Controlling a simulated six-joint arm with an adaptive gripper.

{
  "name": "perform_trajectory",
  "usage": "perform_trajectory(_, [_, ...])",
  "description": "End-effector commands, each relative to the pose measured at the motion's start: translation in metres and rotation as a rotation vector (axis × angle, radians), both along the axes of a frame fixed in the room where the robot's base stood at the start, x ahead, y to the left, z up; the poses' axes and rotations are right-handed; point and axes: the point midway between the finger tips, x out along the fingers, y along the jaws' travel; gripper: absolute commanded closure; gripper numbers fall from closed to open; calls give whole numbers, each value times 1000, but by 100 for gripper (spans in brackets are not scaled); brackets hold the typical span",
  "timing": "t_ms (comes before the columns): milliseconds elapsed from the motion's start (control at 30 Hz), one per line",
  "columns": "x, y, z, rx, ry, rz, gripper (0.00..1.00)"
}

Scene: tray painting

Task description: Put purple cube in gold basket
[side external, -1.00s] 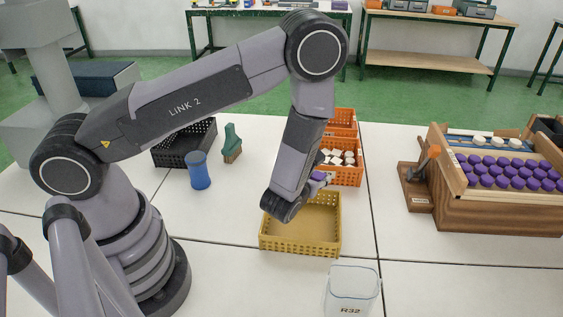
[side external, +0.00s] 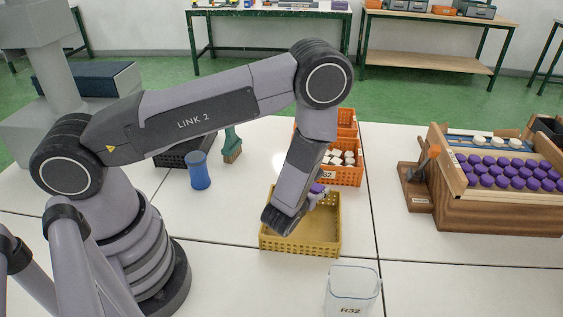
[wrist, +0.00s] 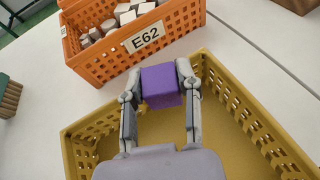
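A purple cube (wrist: 161,86) is between the two fingers of my gripper (wrist: 159,84) in the wrist view, with a finger against each side. In the side external view the cube (side external: 317,188) shows only partly beside my gripper (side external: 314,194). The gold basket (side external: 300,249) stands on the table below my gripper. In the wrist view the basket (wrist: 225,88) spreads under the fingers, and the cube overlaps its far wall. The basket floor that shows is empty. The cube's exact height above the basket is hard to tell.
An orange basket (wrist: 113,56) labelled E62, with white pieces, stands just behind the gold basket. A clear container (side external: 352,292) marked R32 is in front. A blue cylinder (side external: 199,171) and a green brush (side external: 232,143) stand left. A wooden rack (side external: 490,213) with purple pieces is right.

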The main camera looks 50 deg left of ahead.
Motion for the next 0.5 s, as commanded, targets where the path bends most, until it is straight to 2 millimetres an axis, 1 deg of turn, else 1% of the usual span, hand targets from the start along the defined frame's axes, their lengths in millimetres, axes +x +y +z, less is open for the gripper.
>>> perform_trajectory(33, [0,0,0,0,0,0,59])
perform_trajectory(167, [0,0,0,0,0,0,42])
perform_trajectory(500, [0,0,3,0,-1,0,42])
